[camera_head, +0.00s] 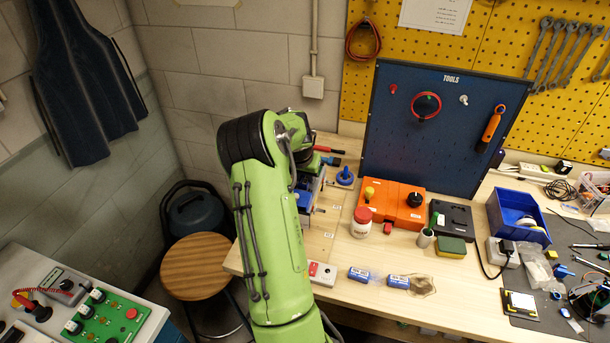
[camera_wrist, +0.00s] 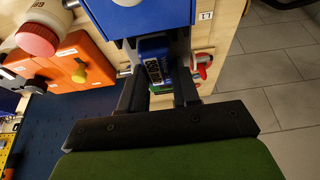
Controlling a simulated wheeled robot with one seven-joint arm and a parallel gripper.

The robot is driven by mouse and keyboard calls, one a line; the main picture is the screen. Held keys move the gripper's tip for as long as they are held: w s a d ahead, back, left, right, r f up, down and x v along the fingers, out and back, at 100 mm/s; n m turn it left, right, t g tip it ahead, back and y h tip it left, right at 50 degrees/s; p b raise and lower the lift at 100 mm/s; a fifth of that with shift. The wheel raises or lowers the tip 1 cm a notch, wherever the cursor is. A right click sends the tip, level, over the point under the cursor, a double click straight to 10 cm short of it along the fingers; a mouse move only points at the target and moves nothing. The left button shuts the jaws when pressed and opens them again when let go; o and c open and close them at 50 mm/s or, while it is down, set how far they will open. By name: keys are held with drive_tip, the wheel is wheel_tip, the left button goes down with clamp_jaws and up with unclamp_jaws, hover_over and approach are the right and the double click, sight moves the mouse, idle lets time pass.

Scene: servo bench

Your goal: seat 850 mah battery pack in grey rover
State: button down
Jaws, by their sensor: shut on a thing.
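In the wrist view my gripper (camera_wrist: 160,88) is shut on a small dark blue block with a printed label, which looks like a battery pack (camera_wrist: 153,70). The print is too small to read. A bright blue box-like body (camera_wrist: 150,18) lies just beyond the fingertips; I cannot tell whether the pack touches it. In the head view my arm hides the gripper and the pack. Two other blue packs (camera_head: 359,274) (camera_head: 399,281) lie near the bench's front edge. I cannot pick out a grey rover with certainty.
A white jar with a red lid (camera_head: 362,223) and an orange box with knobs (camera_head: 397,205) stand right of my arm. A blue bin (camera_head: 518,217) is further right. A red-and-white switch box (camera_head: 321,272) sits at the front edge. A stool (camera_head: 196,262) stands left of the bench.

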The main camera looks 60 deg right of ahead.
sight(305, 178)
idle(0.3)
drive_tip(key=c, duration=0.7)
unclamp_jaws()
drive_tip(key=shift+c, duration=0.2)
drive_tip(key=shift+c, duration=0.2)
drive_tip(key=shift+c, duration=1)
drive_tip(key=shift+r+p, duration=2.3)
drive_tip(key=shift+r, duration=1.25)
drive_tip(key=shift+f, duration=0.1)
